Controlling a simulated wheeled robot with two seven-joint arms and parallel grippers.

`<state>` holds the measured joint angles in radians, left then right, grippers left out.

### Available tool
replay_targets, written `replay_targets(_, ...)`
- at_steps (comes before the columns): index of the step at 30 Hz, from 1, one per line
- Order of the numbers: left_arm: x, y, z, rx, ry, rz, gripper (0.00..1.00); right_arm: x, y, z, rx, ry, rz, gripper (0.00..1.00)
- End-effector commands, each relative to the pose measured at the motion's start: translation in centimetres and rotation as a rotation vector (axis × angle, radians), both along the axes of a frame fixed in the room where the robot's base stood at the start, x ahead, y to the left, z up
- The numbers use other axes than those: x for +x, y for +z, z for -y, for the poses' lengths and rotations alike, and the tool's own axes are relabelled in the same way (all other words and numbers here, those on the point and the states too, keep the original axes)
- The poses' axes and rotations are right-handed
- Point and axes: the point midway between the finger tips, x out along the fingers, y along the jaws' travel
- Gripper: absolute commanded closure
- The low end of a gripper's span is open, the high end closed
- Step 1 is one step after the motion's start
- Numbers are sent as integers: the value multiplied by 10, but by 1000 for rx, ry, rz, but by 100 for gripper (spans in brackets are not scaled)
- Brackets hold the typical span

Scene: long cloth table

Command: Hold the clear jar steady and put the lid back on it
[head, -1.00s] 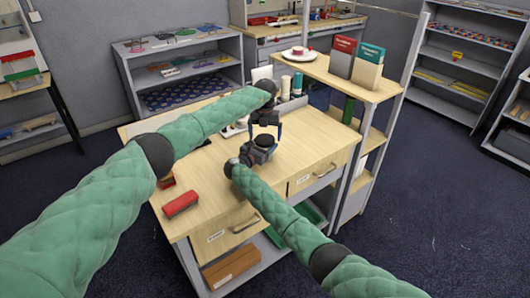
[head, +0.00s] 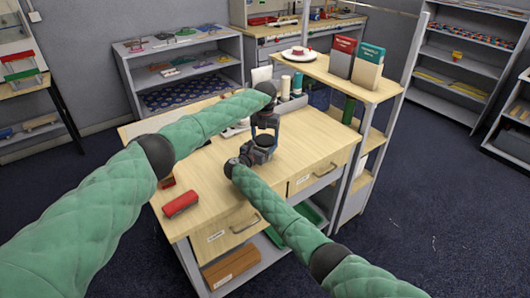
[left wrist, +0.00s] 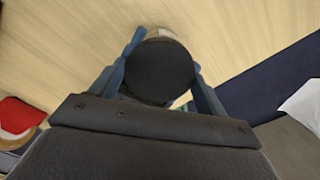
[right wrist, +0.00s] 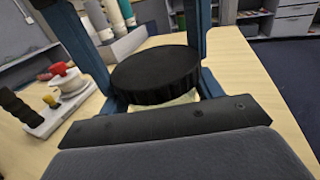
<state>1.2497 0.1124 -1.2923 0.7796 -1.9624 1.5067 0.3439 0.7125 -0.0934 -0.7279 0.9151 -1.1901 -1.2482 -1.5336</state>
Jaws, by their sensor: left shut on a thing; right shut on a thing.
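The black round lid (right wrist: 155,75) is at the mouth of the clear jar (right wrist: 180,98); only a pale strip of jar shows under it in the right wrist view. I cannot tell whether the lid is fully seated. The lid fills the space between the fingers in the left wrist view (left wrist: 160,70). My left gripper (head: 264,130) points down from above and is shut on the lid. My right gripper (head: 262,152) reaches in low from the side and is shut on the jar, whose body is mostly hidden.
The jar stands over the wooden table (head: 310,140). A red block (head: 180,204) lies near its front left. Spools (head: 297,83) and a white stand with coloured pieces (right wrist: 60,98) are behind.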

Motion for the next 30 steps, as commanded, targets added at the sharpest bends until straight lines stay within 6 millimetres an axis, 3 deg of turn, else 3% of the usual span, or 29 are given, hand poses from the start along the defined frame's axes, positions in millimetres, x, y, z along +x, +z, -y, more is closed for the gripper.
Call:
replay_targets(10,0,0,-1,0,-402,1,52,0,0,0,0,0,0,99)
replay_targets(22,0,0,-1,0,-448,1,52,0,0,0,0,0,0,99)
replay_targets(23,0,0,-1,0,-448,1,19,0,0,0,0,-1,0,99)
replay_targets(24,0,0,-1,0,-447,1,11,0,0,0,0,-1,0,99)
replay_targets(26,0,0,-1,0,-447,1,3,0,0,0,0,0,0,99)
replay_targets(30,0,0,-1,0,-447,1,3,0,0,0,0,0,0,99)
